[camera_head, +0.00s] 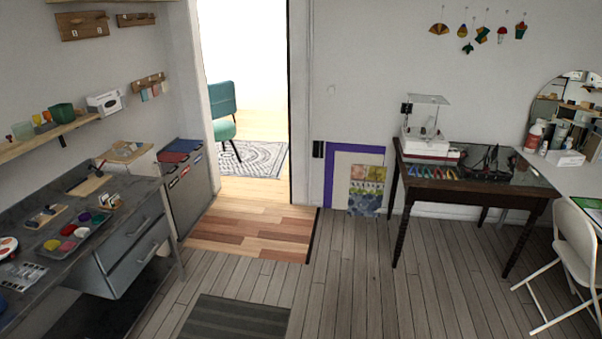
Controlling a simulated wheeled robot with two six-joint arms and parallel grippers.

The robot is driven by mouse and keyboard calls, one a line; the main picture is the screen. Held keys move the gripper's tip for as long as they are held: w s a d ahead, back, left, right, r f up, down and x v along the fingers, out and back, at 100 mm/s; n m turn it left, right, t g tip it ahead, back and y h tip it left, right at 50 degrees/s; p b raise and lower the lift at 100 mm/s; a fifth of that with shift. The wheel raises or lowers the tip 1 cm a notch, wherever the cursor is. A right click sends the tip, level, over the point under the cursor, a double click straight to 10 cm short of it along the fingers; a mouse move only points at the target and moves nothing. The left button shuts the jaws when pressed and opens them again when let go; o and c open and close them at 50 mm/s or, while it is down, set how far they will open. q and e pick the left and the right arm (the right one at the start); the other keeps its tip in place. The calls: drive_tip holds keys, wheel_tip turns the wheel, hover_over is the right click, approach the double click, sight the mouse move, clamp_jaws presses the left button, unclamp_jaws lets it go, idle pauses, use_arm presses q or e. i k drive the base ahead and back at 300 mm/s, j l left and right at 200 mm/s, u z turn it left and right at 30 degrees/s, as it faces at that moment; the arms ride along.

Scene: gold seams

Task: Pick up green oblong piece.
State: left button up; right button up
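Neither of my grippers is in view. I cannot tell for sure which thing is the green oblong piece. A small green item (99,217) lies among red, yellow and purple round items in a grey tray (58,255) on the left workbench; its exact shape is too small to tell. A row of small coloured pieces (432,172), some greenish, lies along the front of the dark wooden table (478,190) on the right. Several colourful ornaments, one a green and orange one (482,34), hang on the back wall.
The grey workbench (140,192) with drawers runs along the left wall. A white folding chair (577,240) stands at the right beside a white desk. A dark mat (235,318) lies on the floor. The wooden floor (360,270) between is clear, and a doorway opens at the back.

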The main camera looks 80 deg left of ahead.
sight(111, 201)
drive_tip(key=u, duration=4.1)
